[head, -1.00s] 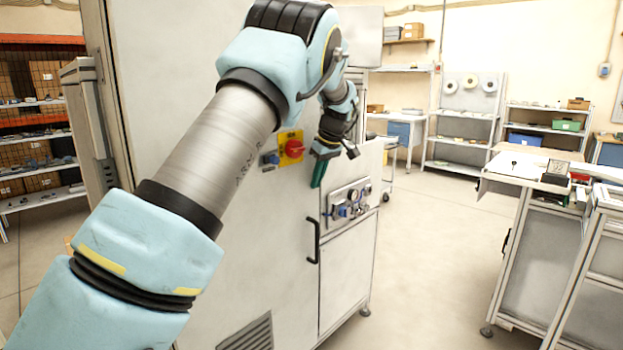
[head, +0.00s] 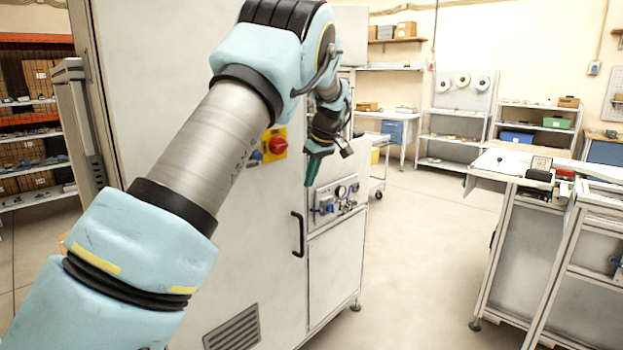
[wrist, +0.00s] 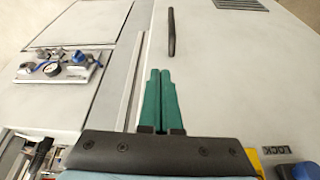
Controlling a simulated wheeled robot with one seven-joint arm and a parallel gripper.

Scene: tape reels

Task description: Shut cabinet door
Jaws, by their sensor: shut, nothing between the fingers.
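The cabinet door (head: 225,240) is a large pale panel with a black bar handle (head: 298,235) near its right edge. In the wrist view the door (wrist: 240,80) fills the right side, with the handle (wrist: 171,32) beyond my fingertips. My gripper (head: 310,182) has its green fingers together, pointing down, above the handle and near the door's right edge. In the wrist view the closed fingers (wrist: 161,72) lie beside the seam, with nothing between them. I cannot tell whether they touch the door, or whether it is fully flush. My arm hides its upper middle.
A red and yellow switch (head: 276,146) sits on the door. A gauge and valve panel (head: 335,200) stands out just right of the seam. A white workbench (head: 515,170) stands at right. The floor (head: 415,250) between is clear.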

